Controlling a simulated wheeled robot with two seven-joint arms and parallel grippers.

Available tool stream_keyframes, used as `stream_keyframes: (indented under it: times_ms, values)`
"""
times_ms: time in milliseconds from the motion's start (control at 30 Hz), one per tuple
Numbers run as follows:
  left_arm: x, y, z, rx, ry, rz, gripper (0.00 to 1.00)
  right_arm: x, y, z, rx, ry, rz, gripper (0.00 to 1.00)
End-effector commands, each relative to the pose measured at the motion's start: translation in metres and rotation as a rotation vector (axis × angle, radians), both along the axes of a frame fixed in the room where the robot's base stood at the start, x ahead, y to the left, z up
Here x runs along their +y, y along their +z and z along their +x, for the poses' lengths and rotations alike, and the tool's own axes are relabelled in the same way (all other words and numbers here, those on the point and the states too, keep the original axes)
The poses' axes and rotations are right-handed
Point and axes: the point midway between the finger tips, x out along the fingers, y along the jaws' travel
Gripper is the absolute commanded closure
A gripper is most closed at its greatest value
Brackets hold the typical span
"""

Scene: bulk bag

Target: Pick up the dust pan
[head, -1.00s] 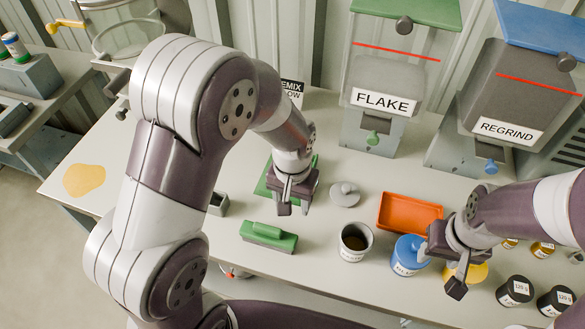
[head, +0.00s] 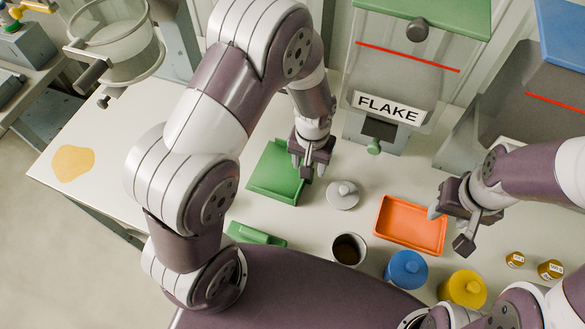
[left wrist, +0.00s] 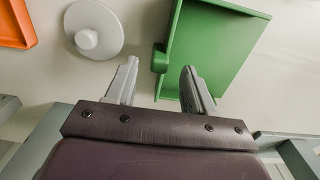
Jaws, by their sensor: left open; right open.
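The green dust pan (head: 272,176) lies on the bench near the middle in the head view. It also shows in the left wrist view (left wrist: 215,45), with a short green handle (left wrist: 160,60) on its edge. My left gripper (head: 308,172) is at the pan's right edge. In the left wrist view its open fingers (left wrist: 158,85) point at the handle, one on each side of it in the picture; I cannot tell whether they touch it. My right gripper (head: 455,228) is open and empty beside the orange tray's right edge.
A grey lid (head: 343,195) and an orange tray (head: 378,226) lie right of the pan. The FLAKE hopper (head: 400,75) rises behind.

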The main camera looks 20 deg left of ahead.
Motion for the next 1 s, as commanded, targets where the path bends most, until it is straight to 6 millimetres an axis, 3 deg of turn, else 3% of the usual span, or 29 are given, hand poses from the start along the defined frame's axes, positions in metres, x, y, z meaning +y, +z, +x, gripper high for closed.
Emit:
stream_keyframes:
  times_ms: [300, 567, 733, 1000]
  values:
    - [-0.001, -0.05, 0.003, 0.001, 0.0, 0.0, 0.47, 0.0, 0.012, 0.0, 0.0, 0.0, 0.0, 0.51]
    - [-0.001, -0.057, 0.004, -0.002, 0.0, 0.0, 0.47, 0.0, 0.012, 0.0, 0.0, 0.0, 0.0, 0.51]
    - [-0.001, -0.056, 0.004, -0.001, 0.0, 0.0, 0.99, 0.0, 0.012, 0.0, 0.0, 0.0, 0.0, 0.51]
    - [-0.001, -0.056, 0.004, -0.001, 0.0, 0.0, 1.0, 0.0, 0.012, 0.0, 0.0, 0.0, 0.0, 0.51]
